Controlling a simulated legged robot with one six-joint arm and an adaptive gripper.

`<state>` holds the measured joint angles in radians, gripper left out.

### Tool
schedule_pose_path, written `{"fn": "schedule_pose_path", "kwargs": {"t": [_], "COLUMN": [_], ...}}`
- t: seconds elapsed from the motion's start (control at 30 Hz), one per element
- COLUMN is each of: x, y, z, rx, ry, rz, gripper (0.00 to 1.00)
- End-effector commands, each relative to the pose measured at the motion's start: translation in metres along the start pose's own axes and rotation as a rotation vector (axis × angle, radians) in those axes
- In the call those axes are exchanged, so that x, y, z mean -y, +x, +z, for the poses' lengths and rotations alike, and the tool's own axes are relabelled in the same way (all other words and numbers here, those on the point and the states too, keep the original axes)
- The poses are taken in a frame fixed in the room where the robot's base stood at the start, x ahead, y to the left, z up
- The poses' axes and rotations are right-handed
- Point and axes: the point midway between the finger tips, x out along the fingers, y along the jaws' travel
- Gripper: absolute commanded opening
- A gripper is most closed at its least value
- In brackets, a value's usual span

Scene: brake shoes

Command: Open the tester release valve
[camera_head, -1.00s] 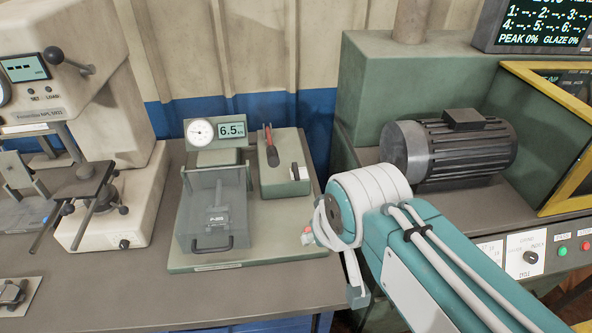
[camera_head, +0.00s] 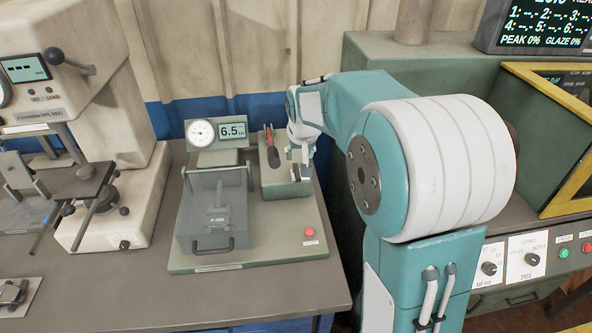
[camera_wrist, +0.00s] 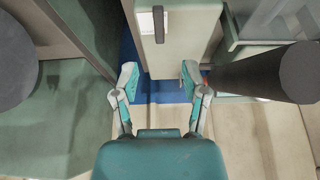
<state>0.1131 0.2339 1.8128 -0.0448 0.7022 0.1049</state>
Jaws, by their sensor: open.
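The tester (camera_head: 255,262) is a grey-green base plate on the bench, with a round gauge and a display reading 6.5. At its back right stands a green block (camera_head: 284,190) with a red and dark lever (camera_head: 271,150) and a small white and black piece, which I take for the release valve, at its right end. My gripper (camera_head: 302,150) is over that end, partly hiding it. In the wrist view my gripper (camera_wrist: 160,76) is open and empty. The block (camera_wrist: 178,50) lies just ahead between the fingertips, with the small white and dark valve lever (camera_wrist: 158,22) on top.
A dark cylinder (camera_wrist: 262,75), probably the lever's grip, is close to the right finger in the wrist view. A clear box (camera_head: 212,225) with a handle stands front left of the block. A cream machine (camera_head: 125,200) stands left. A green machine (camera_head: 385,85) stands right.

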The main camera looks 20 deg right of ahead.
Motion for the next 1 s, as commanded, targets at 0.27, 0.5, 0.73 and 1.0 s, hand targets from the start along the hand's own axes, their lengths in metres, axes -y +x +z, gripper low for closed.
{"fn": "schedule_pose_path", "kwargs": {"t": [0.27,0.5,0.73,1.0], "x": [-0.002,-0.002,-0.002,-0.002], "y": [0.024,0.069,0.104,0.115], "z": [-0.004,-0.004,-0.004,-0.004], "rx": [0.005,0.005,0.003,0.0], "ry": [0.004,0.004,0.004,0.004], "rz": [0.002,0.003,0.002,0.002], "gripper": [0.57,0.57,0.57,0.57]}}
